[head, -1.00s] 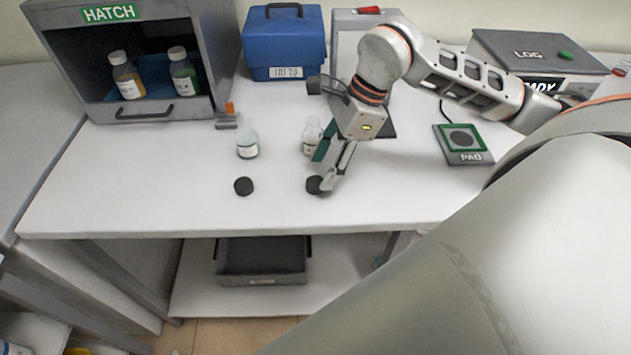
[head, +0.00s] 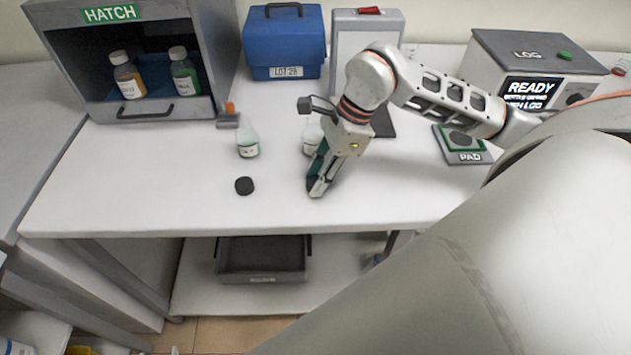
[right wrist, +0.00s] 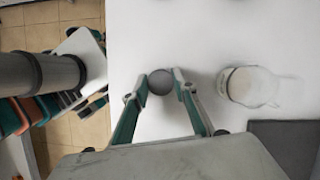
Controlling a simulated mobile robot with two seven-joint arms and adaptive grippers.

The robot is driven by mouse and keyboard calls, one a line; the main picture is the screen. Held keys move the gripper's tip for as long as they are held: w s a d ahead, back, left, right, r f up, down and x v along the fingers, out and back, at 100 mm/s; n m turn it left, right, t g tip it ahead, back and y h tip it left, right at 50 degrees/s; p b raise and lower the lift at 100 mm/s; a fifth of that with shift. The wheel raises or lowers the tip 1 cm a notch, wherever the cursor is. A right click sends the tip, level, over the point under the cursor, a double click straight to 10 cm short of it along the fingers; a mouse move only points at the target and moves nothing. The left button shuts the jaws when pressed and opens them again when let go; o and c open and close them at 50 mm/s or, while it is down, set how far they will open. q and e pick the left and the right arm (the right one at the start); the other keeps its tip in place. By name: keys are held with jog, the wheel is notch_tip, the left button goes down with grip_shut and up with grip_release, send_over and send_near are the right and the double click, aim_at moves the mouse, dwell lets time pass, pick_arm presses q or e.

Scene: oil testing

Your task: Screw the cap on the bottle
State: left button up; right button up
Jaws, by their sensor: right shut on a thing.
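My right gripper (head: 317,188) reaches down to the table near its front edge. Its fingers are shut on a dark round cap (right wrist: 160,82), one fingertip on each side in the right wrist view. A clear bottle with a white label (head: 312,142) stands just behind the gripper, partly hidden by it; it also shows right of the fingers in the right wrist view (right wrist: 252,87). A second clear, uncapped bottle (head: 248,149) stands to the left. Another dark cap (head: 244,186) lies in front of it. My left gripper is out of view.
The grey hatch (head: 150,112) at left holds two capped bottles, one orange (head: 128,80), one green (head: 184,76). A blue case (head: 284,45) stands behind. The pad (head: 463,157) and log box (head: 535,55) are at right. The front-left table is clear.

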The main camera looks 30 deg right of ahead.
jog(key=shift+r, duration=0.15)
notch_tip(320, 180, up, 20)
dwell(0.7)
